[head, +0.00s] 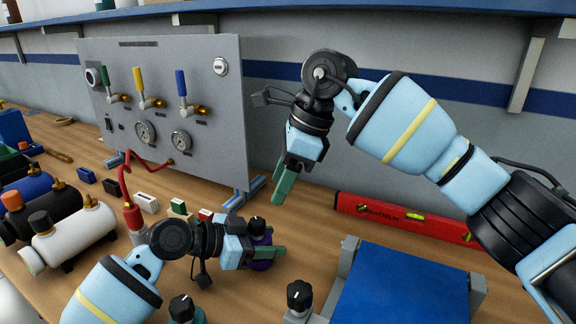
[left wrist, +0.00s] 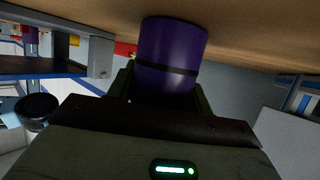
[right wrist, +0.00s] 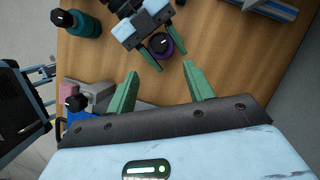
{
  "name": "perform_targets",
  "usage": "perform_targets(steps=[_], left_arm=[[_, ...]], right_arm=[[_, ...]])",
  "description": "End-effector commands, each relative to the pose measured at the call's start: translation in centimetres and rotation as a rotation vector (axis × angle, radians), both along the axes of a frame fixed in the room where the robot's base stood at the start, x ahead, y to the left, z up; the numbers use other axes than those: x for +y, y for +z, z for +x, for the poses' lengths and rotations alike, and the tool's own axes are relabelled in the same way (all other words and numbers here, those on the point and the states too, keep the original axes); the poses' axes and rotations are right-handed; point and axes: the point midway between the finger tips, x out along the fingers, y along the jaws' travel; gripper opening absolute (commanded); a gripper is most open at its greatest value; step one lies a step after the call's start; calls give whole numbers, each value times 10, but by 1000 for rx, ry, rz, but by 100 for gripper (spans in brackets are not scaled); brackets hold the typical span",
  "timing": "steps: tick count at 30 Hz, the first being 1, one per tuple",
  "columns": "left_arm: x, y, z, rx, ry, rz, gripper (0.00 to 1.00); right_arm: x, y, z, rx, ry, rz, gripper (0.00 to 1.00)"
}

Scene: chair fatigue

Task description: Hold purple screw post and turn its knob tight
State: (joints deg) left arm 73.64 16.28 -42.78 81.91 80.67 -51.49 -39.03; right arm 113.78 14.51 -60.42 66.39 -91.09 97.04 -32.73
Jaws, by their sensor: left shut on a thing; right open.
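The purple screw post (head: 262,262) stands on the wooden bench in the head view, with its black knob (head: 257,225) on top. My left gripper (head: 272,252) is shut around the post from the side, and the purple body fills the jaws in the left wrist view (left wrist: 172,55). The right wrist view shows the knob (right wrist: 160,43) from above, with the post's purple rim around it. My right gripper (head: 281,190) is open and empty, up above the bench and apart from the knob; its green fingers (right wrist: 158,88) point toward it. The post's lower part is partly hidden by my left gripper.
A teal post (head: 186,312) and another black-knobbed post (head: 299,297) stand nearby. A blue plate (head: 400,290) lies at the right. A red level (head: 400,218) lies along the wall. A grey gauge panel (head: 200,75) stands behind, and several cylinders (head: 75,240) lie left.

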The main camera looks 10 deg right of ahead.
Motion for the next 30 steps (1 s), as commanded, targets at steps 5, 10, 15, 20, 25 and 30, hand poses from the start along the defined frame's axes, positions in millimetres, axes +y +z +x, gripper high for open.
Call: perform_targets(steps=[5, 10, 15, 20, 25, 30], left_arm=[[0, 0, 0, 0, -1, 0, 12], [0, 0, 0, 0, -1, 0, 12], [0, 0, 0, 0, -1, 0, 12], [0, 0, 0, 0, -1, 0, 12], [0, 0, 0, 0, -1, 0, 12], [0, 0, 0, 1, -2, 0, 12]], right_arm=[[-7, 18, 0, -2, -1, 0, 52], [-10, 24, -1, 0, -1, 0, 52], [-11, 25, -1, 1, -1, 0, 52], [-10, 25, -1, 1, -1, 2, 52], [-1, 27, -4, 36, -25, 76, 52], [26, 42, -13, 165, -105, 294, 52]])
